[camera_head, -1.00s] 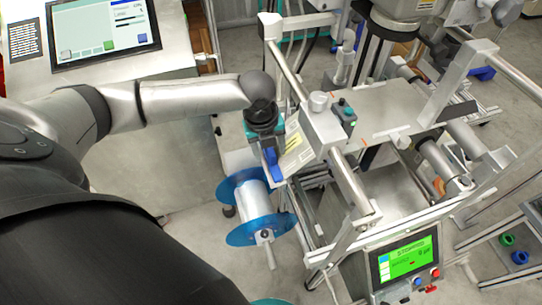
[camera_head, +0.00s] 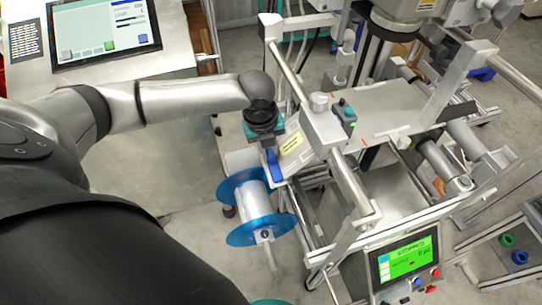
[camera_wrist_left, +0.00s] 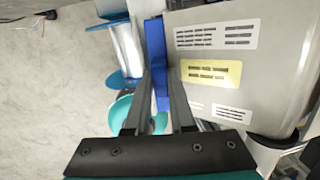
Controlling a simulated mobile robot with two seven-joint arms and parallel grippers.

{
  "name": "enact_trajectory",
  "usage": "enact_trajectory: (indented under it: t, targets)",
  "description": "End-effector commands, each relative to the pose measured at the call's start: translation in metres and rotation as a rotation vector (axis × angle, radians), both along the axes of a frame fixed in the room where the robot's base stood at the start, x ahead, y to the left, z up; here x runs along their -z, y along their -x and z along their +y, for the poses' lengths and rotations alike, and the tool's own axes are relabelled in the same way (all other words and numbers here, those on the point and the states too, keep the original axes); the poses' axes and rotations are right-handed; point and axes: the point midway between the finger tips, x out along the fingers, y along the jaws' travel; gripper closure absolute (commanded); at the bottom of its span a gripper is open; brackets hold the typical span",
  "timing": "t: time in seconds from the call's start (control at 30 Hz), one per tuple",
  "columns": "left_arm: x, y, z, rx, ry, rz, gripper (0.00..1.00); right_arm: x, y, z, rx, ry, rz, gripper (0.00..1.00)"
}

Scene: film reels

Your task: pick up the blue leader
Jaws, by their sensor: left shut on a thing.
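The blue leader (camera_head: 275,165) is a narrow blue strip at the near-left side of the machine, by its label panel. In the left wrist view the leader (camera_wrist_left: 155,40) runs upright beside the panel and between my fingers. My left gripper (camera_head: 267,146) is shut on it; in the wrist view the two fingers of the gripper (camera_wrist_left: 158,78) close in on the strip. The fingertips are partly hidden in the head view. My right gripper is not in view.
A reel with blue flanges (camera_head: 260,231) sits just below the leader. The metal machine frame (camera_head: 355,185) and a panel with a green screen (camera_head: 405,262) stand to the right. A console with a screen (camera_head: 103,30) is at upper left.

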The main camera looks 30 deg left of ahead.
Motion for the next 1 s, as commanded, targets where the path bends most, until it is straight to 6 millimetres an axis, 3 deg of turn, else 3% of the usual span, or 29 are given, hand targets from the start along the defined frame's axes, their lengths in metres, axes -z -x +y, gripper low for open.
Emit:
enact_trajectory:
  t: [0.37, 0.8, 1.0]
  targets:
    - [-0.005, -0.002, -0.002, 0.005, 0.006, -0.007, 1.0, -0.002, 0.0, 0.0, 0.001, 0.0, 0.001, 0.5]
    - [-0.086, -0.002, -0.001, 0.002, 0.003, -0.006, 1.0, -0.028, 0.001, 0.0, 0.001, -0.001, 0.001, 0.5]
    - [-0.1, -0.001, -0.001, 0.0, 0.002, -0.002, 1.0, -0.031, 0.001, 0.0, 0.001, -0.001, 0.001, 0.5]
